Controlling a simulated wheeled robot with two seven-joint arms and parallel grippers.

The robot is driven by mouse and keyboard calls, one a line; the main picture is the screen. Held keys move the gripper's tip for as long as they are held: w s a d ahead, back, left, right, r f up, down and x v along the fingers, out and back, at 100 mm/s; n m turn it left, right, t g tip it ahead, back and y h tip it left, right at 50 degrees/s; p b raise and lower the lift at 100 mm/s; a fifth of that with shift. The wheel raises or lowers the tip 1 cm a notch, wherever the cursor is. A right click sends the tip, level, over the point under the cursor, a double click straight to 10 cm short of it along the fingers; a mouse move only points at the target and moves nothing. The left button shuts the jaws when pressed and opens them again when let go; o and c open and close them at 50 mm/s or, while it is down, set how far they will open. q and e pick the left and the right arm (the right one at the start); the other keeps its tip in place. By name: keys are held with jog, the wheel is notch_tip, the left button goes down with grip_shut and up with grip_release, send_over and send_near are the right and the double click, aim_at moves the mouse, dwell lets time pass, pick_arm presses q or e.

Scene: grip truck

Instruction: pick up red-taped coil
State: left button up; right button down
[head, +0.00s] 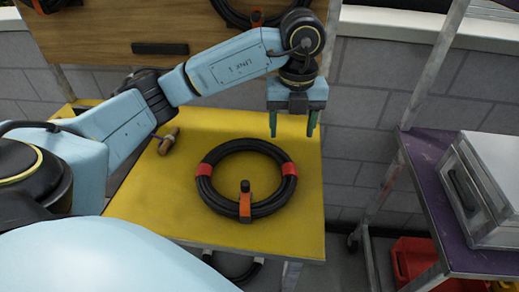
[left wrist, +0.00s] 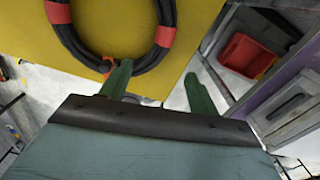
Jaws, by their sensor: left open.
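A black coil (head: 224,211) with red tape bands on its left and right sides lies flat on the yellow table top (head: 140,215). An orange clamp with a black knob (head: 245,203) sits on its near side. The coil (left wrist: 75,40) also shows in part at the top of the left wrist view, with two red bands. My left gripper (head: 293,132) is open and empty above the table's right rear part, beyond and to the right of the coil. Its green fingers (left wrist: 159,85) do not touch the coil in the head view. My right gripper is out of view.
A brown-handled tool (head: 168,140) lies at the table's left rear. Behind is a wooden board (head: 110,35) with another hanging coil (head: 233,14). To the right, a purple shelf (head: 427,165) holds a grey box (head: 492,185), with a red crate (head: 413,258) below.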

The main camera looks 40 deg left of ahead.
pick_arm(q)
notch_tip(320, 180, down, 3)
jog(key=w+b, duration=0.1)
jog(key=w, duration=0.1)
send_over(288, 168)
jog(key=f+b, duration=0.1)
jog(key=f, duration=0.5)
jog(key=shift+d, duration=0.2)
jog(key=shift+f, duration=1.1)
notch_tip(288, 168, down, 4)
jog(key=shift+a+f+b, duration=0.1)
jog(key=shift+a+b, duration=0.05)
jog(key=shift+b, duration=0.25)
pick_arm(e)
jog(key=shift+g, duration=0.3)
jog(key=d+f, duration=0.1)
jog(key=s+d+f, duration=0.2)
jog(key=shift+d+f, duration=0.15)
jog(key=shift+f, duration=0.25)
pick_arm(q)
jog(key=c, duration=1.2)
grip_shut()
jog(key=shift+w+r, duration=0.1)
jog(key=shift+r, duration=0.1)
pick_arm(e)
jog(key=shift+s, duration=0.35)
